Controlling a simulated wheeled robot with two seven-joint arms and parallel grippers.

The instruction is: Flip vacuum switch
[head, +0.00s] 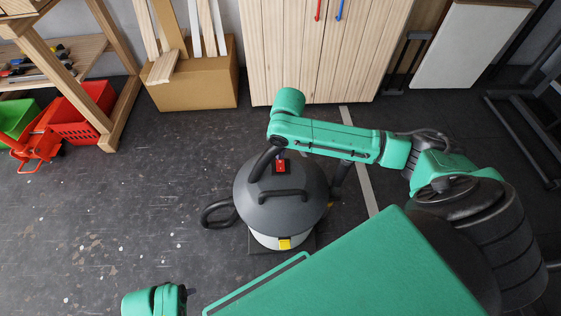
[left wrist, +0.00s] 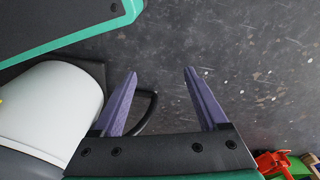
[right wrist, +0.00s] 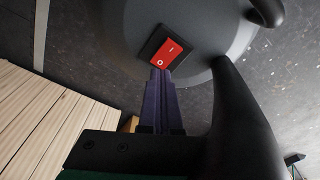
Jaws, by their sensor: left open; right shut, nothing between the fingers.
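The vacuum (head: 250,205) stands on the floor in front of me, with a dark domed lid and a pale body. Its red switch (head: 281,166) is on the lid, near the back. In the right wrist view the red rocker switch (right wrist: 169,52) shows its I and O marks. My right gripper (right wrist: 161,75) is shut and empty, its fingertips at the O end of the switch; I cannot tell whether they touch. My left gripper (left wrist: 160,72) is open and empty above the floor, beside the vacuum's pale body (left wrist: 60,105). The left fingers are not visible in the head view.
The lid's dark handle (head: 283,193) arches in front of the switch, and a hose (head: 218,213) curves at the left. A wooden cabinet (head: 320,60) and a cardboard box (head: 190,80) stand behind.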

